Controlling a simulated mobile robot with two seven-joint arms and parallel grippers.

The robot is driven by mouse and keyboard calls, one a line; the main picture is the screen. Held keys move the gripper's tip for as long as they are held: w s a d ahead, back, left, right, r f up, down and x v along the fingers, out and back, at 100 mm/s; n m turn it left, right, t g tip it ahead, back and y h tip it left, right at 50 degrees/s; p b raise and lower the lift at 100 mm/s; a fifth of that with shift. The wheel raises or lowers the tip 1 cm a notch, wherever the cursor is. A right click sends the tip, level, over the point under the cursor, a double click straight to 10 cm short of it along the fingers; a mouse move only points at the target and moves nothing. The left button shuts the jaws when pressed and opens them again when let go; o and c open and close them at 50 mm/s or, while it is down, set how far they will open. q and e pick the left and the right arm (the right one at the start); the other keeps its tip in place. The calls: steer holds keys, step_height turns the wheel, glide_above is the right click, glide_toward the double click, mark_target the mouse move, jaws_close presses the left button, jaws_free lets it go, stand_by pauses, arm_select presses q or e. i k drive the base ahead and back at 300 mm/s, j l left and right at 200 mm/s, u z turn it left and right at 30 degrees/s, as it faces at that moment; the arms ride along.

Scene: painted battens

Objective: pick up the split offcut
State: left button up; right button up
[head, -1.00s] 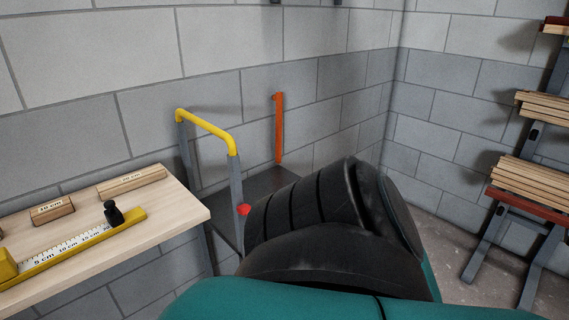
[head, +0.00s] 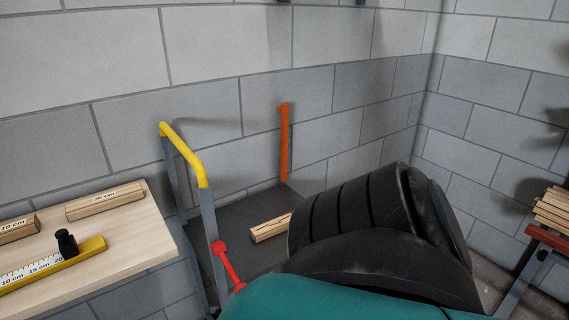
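A short pale wooden piece (head: 269,230) lies on the dark platform (head: 240,260) behind the yellow-handled frame. Its right end is hidden behind my black and teal arm, and I cannot tell from here whether it is split. Neither of my grippers shows in this view.
A grey frame with a yellow handle (head: 184,150) and a red lever (head: 228,264) stands before the platform. An orange upright (head: 284,145) is by the block wall. The bench (head: 150,235) holds a yellow ruler gauge (head: 50,266). Battens (head: 553,207) lie on a rack at right.

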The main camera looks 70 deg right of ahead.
mark_target(260, 233)
steer(key=k+l, duration=0.1)
steer(key=l, duration=0.25)
steer(key=k+l, duration=0.1)
steer(key=l, duration=0.3)
steer(key=k+l, duration=0.1)
steer(key=l, duration=0.25)
steer(key=k+l, duration=0.1)
steer(key=l, duration=0.25)
steer(key=k+l, duration=0.1)
steer(key=l, duration=0.3)
